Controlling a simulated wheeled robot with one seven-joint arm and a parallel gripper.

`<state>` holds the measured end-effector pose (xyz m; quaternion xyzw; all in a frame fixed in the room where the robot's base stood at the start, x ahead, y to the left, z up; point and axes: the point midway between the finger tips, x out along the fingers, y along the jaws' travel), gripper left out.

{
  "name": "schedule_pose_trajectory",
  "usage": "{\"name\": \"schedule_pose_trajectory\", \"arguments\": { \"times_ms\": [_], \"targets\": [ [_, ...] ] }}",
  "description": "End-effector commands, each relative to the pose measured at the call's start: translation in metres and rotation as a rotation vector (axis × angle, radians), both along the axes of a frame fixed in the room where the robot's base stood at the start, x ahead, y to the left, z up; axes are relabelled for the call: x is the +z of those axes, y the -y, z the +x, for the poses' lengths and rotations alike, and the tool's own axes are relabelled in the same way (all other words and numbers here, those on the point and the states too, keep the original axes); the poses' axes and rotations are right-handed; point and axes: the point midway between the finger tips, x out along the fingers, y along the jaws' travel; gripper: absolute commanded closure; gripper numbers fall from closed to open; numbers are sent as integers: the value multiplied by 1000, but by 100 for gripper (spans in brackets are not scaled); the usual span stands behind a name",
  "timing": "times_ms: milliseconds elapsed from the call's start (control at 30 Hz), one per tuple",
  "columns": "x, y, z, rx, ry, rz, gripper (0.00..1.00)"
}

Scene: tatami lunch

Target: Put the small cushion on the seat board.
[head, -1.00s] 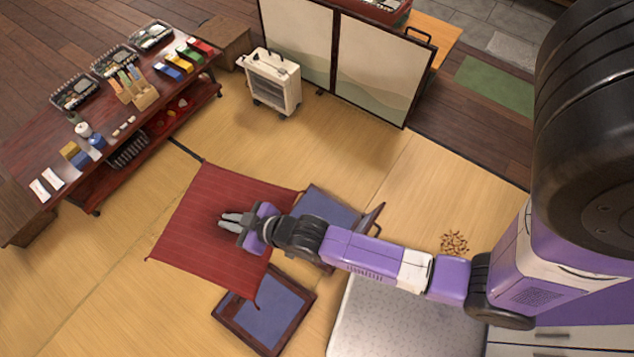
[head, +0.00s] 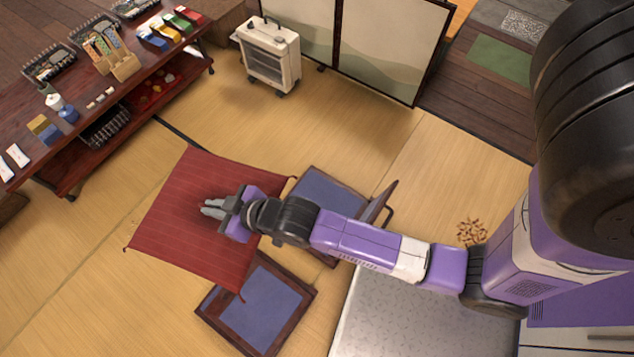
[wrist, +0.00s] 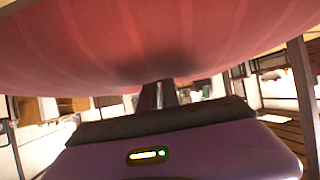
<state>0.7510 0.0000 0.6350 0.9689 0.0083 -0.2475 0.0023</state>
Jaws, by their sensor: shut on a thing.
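The small cushion (head: 180,225) is a red, striped square in the head view. My gripper (head: 213,208) is shut on it near its middle, with the fingers showing against its upper face. In the wrist view the cushion (wrist: 160,45) fills the top, and my gripper (wrist: 160,95) meets it, fingertips partly hidden. Two blue-topped, dark-framed pieces lie beside the cushion. One (head: 255,312) is a flat board at the lower edge, partly under the cushion's near corner in the picture. The other (head: 325,192) has a raised back and is partly hidden by my arm. I cannot tell which is the seat board.
A long dark-red shelf table (head: 30,125) with boxes and trays stands at the left. A white heater (head: 270,58) and a folding screen (head: 385,45) stand at the back. Brown bits (head: 471,232) lie right of my arm. Tatami is clear between table and cushion.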

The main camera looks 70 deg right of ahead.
Motion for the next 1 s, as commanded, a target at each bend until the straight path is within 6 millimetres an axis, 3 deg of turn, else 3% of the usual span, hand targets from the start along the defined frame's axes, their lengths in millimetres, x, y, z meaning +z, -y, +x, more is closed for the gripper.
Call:
{"name": "schedule_pose_trajectory", "arguments": {
  "times_ms": [33,667,867,1000],
  "targets": [
    [-14,0,2,0,5,0,100],
    [-89,9,9,-33,4,-1,100],
    [-133,31,7,-110,0,-2,100],
    [-176,67,0,-242,-2,-4,100]
  ]
}}
